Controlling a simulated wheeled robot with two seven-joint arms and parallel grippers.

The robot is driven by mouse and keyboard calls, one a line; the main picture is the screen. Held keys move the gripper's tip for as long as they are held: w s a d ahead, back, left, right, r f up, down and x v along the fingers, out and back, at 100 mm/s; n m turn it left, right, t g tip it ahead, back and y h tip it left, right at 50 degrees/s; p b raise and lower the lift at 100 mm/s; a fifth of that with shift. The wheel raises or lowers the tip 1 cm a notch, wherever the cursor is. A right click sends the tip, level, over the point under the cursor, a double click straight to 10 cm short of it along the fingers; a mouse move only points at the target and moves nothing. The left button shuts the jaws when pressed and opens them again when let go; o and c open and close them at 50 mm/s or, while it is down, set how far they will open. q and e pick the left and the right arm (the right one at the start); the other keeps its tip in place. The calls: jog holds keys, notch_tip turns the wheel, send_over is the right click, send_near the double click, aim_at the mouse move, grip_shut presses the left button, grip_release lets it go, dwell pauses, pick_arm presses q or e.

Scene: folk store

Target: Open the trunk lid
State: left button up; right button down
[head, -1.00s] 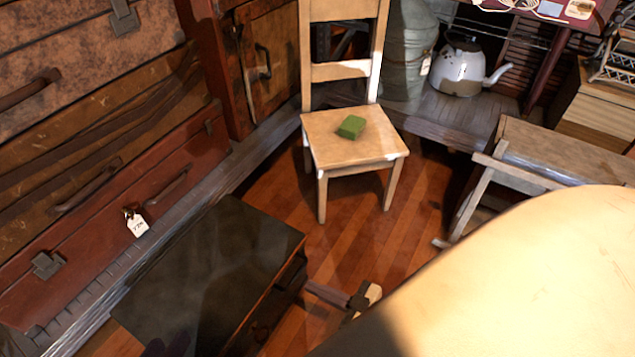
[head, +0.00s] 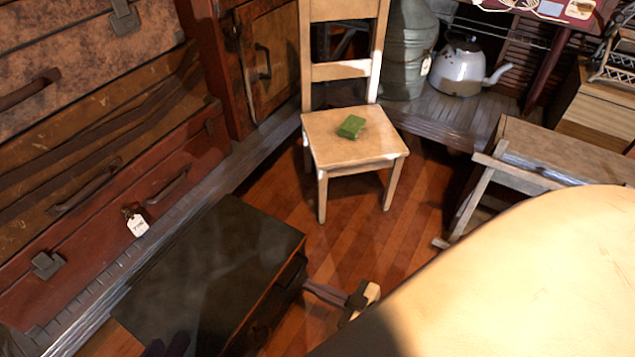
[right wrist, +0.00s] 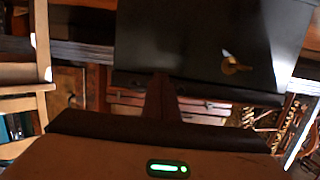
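The trunk (head: 215,265) is a dark, flat-topped box on the floor at the lower left of the head view. Its lid lies flat and closed. In the right wrist view a dark panel, seemingly the trunk (right wrist: 200,40), carries a brass fitting (right wrist: 236,66). My right gripper (head: 312,289) is at the trunk's right side, its fingertips close to the front face; contact is unclear. In the right wrist view its fingers (right wrist: 160,88) look together, with nothing seen between them. A dark shape at the bottom edge, seemingly my left gripper (head: 168,346), is over the lid, mostly cut off.
Stacked suitcases (head: 110,190) stand on a low ledge left of the trunk. A wooden chair (head: 350,150) with a green block (head: 351,127) stands behind it. A bench (head: 560,150) and kettle (head: 460,70) are at the right. Wooden floor between is clear.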

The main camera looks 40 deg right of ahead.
aim_at(297, 274)
jog(key=shift+w+a, duration=0.2)
jog(key=shift+w, duration=0.25)
jog(key=shift+r+x, duration=0.2)
jog(key=shift+x, duration=0.9)
jog(key=shift+r+x, duration=0.2)
jog(key=shift+x, duration=0.9)
jog(key=shift+s+d, duration=0.1)
jog(key=shift+s, duration=0.15)
jog(key=shift+r+p, duration=1.3)
jog(key=shift+r, duration=0.15)
jog(key=shift+w+r+p, duration=0.1)
jog(key=shift+r+p, duration=1.1)
jog(key=shift+p, duration=0.05)
